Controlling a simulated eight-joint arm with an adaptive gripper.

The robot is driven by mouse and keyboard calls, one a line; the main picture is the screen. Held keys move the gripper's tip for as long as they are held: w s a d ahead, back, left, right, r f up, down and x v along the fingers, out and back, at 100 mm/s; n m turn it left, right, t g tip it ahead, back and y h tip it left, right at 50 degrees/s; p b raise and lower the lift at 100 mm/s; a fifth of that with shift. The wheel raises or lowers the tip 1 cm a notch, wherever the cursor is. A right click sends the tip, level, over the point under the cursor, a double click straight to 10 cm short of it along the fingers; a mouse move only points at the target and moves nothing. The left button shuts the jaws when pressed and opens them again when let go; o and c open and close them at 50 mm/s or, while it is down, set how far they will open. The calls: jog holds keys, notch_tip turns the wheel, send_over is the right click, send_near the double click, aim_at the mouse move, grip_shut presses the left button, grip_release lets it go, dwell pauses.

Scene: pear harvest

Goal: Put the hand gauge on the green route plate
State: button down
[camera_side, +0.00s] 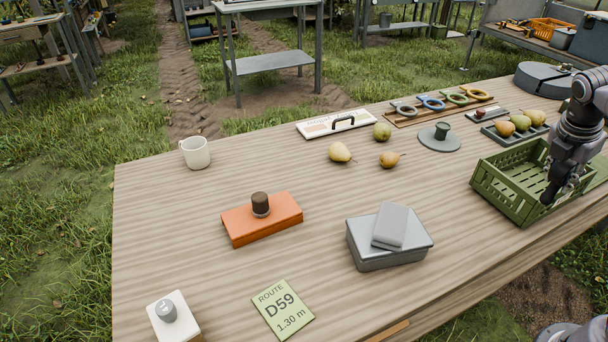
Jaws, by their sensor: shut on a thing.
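The green route plate (283,310) lies flat near the table's front edge, printed "ROUTE D59 1.30 m", with nothing on it. I cannot tell for certain which thing is the hand gauge. Several coloured rings (433,103) lie on a wooden rack at the back, and a white board with a black handle (336,124) lies left of them. My gripper (550,194) points down at the green crate (502,196) on the right, far from the plate. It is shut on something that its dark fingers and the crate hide.
A grey box (388,259) with a grey block (390,226) on top stands right of the plate. An orange block (262,220) with a dark knob, a white block (173,318) and a mug (195,153) stand left. Loose pears (340,152) lie mid-table.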

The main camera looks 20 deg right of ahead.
jog(key=w+a+n+t+y, duration=0.1)
jog(key=w+a+n+t, duration=0.1)
jog(key=w+a+n, duration=0.65)
jog(key=w+a+n+t+y, duration=0.15)
jog(key=w+a, duration=0.45)
jog(key=a, duration=0.7)
jog(key=n+t+y, duration=0.1)
jog(key=n+y, duration=0.1)
jog(key=n, duration=0.6)
send_over(282, 308)
jog(key=shift+f, duration=8.15)
jog(key=shift+f, duration=0.15)
